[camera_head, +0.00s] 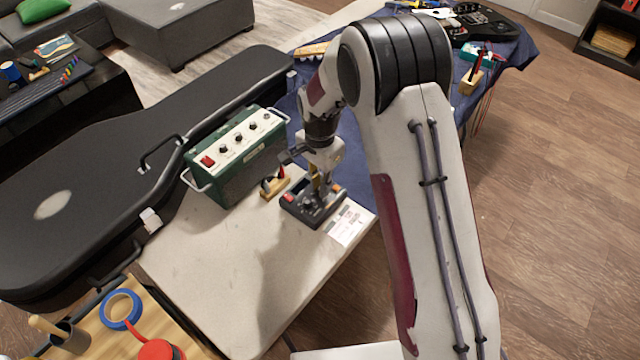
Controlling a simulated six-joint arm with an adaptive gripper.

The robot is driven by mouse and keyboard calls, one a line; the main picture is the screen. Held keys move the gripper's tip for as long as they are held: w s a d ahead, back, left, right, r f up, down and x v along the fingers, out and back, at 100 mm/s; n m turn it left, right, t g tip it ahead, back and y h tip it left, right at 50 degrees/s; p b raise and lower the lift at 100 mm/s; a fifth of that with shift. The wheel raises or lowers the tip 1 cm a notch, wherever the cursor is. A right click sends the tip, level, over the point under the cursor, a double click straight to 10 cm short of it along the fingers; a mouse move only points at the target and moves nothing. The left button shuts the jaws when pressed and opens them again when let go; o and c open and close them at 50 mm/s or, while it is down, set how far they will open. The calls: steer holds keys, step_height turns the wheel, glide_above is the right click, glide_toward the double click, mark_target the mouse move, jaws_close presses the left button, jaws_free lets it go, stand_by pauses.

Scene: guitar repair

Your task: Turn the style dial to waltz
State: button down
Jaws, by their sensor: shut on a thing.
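A small dark box (302,213) with a little screen, red buttons and a dial on top sits near the right edge of the pale table. It looks like the unit with the style dial. My gripper (318,186) points down onto the top of this box and is shut on the dial there. The fingers and my wrist hide most of the dial, so its setting and markings cannot be read. A white printed card (347,226) lies to the right of the box; its text is too small to read.
A green amplifier (240,160) with knobs and a red switch stands left of the box. A small wooden holder (272,185) sits between them. A black guitar case (110,195) lies along the left. The table's front part (205,270) is clear.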

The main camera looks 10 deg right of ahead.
steer(key=shift+m, duration=0.5)
steer(key=c, duration=2.3)
jaws_free()
steer(key=shift+c, duration=0.2)
steer(key=shift+r, duration=0.15)
step_height(320, 180, up, 12)
